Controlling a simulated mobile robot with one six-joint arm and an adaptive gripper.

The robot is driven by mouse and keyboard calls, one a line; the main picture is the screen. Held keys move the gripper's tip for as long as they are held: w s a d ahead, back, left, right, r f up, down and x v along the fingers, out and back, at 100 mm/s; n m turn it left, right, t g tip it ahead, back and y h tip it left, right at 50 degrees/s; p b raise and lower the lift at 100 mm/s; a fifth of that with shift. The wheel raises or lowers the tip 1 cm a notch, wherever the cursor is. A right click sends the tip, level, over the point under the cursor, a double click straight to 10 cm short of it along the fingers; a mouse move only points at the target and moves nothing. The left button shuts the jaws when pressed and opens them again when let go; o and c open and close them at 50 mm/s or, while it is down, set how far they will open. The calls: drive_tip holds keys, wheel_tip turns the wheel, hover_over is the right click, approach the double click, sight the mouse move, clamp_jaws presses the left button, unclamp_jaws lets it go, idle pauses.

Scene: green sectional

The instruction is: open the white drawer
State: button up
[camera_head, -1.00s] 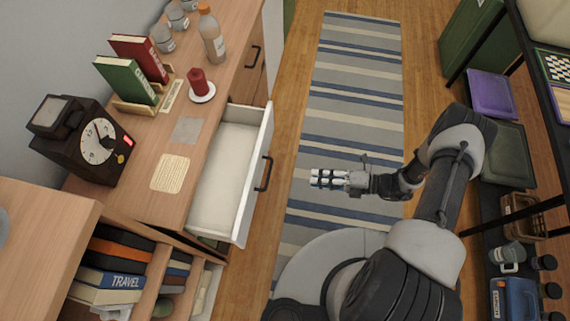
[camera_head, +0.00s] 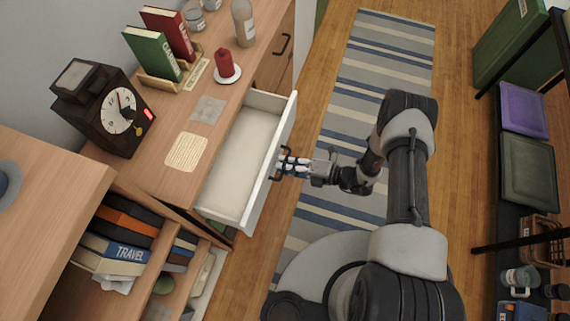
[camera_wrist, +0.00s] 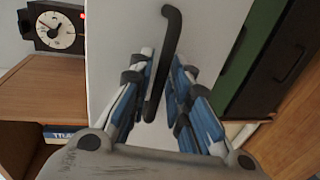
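The white drawer (camera_head: 238,172) stands pulled well out of the wooden cabinet (camera_head: 160,152), and its inside looks empty. Its dark bar handle (camera_head: 272,166) is on the front panel. The wrist view shows the white drawer front (camera_wrist: 205,38) and the black handle (camera_wrist: 165,55) close ahead. My gripper (camera_head: 284,166) is at the handle. In the wrist view my gripper (camera_wrist: 160,80) is open, with its blue-and-white fingers apart on either side of the handle's lower part. I cannot tell whether either finger touches it.
A red candle (camera_head: 225,64), books (camera_head: 160,50), a bottle (camera_head: 243,24) and a dark clock (camera_head: 104,108) stand on the cabinet top. Open shelves with books (camera_head: 115,248) lie nearer. A dark rack with cushions (camera_head: 525,165) stands right.

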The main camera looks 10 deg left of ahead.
drive_tip(key=shift+a, duration=0.25)
drive_tip(key=shift+c, duration=0.5)
clamp_jaws()
